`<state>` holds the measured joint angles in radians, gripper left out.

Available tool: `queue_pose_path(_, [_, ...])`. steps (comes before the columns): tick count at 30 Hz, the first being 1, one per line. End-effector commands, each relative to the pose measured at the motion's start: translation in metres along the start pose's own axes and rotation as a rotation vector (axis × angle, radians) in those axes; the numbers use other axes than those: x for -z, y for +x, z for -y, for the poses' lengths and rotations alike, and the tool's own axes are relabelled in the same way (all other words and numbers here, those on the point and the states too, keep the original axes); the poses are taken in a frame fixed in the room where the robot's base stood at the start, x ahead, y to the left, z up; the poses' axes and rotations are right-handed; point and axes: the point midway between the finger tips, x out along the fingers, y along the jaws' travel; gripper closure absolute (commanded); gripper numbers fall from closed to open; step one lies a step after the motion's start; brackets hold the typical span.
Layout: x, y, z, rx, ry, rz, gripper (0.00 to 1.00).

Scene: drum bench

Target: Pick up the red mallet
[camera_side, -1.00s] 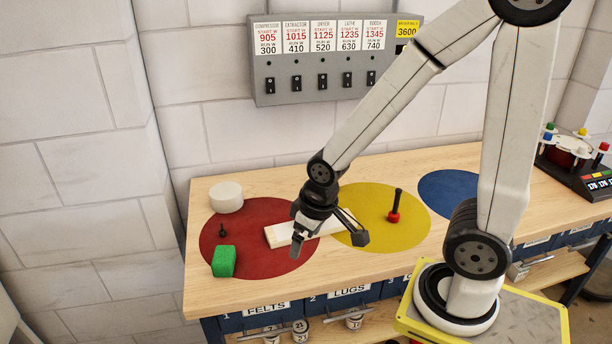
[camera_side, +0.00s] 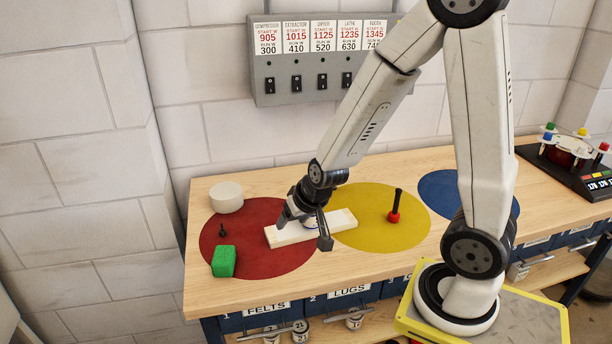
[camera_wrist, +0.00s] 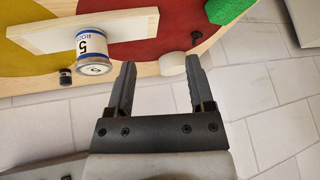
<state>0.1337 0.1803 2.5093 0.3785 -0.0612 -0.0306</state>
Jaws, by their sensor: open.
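The red mallet (camera_side: 394,216), a small red head with an upright black handle, stands on the yellow disc (camera_side: 362,236) in the side view. I cannot make it out for certain in the wrist view. My gripper (camera_side: 305,230) is over the pale plank (camera_side: 340,219), left of the mallet and clearly apart from it. In the wrist view my gripper (camera_wrist: 160,82) shows two spread fingers with nothing held between them.
A white cylinder (camera_side: 227,197), black peg (camera_side: 222,232) and green block (camera_side: 223,261) are at left. The blue disc (camera_side: 438,190) looks clear.

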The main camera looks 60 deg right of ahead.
Motion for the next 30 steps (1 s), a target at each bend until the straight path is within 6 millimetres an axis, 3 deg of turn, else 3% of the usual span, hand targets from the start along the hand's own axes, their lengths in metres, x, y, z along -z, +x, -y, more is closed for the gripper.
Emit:
queue_pose_path(6, [0.033, 0.024, -0.055, -0.146, 0.289, -0.197, 0.31])
queue_pose_path(12, [0.046, 0.03, -0.123, -0.36, 0.518, -0.374, 0.31])
queue_pose_path(17, [0.04, 0.024, -0.182, -0.584, 0.67, -0.5, 0.31])
queue_pose_path(21, [0.023, 0.01, -0.229, -0.802, 0.768, -0.587, 0.31])
queue_pose_path(25, [0.006, -0.004, -0.257, -0.976, 0.821, -0.64, 0.31])
queue_pose_path(30, [-0.008, -0.017, -0.275, -1.107, 0.85, -0.67, 0.31])
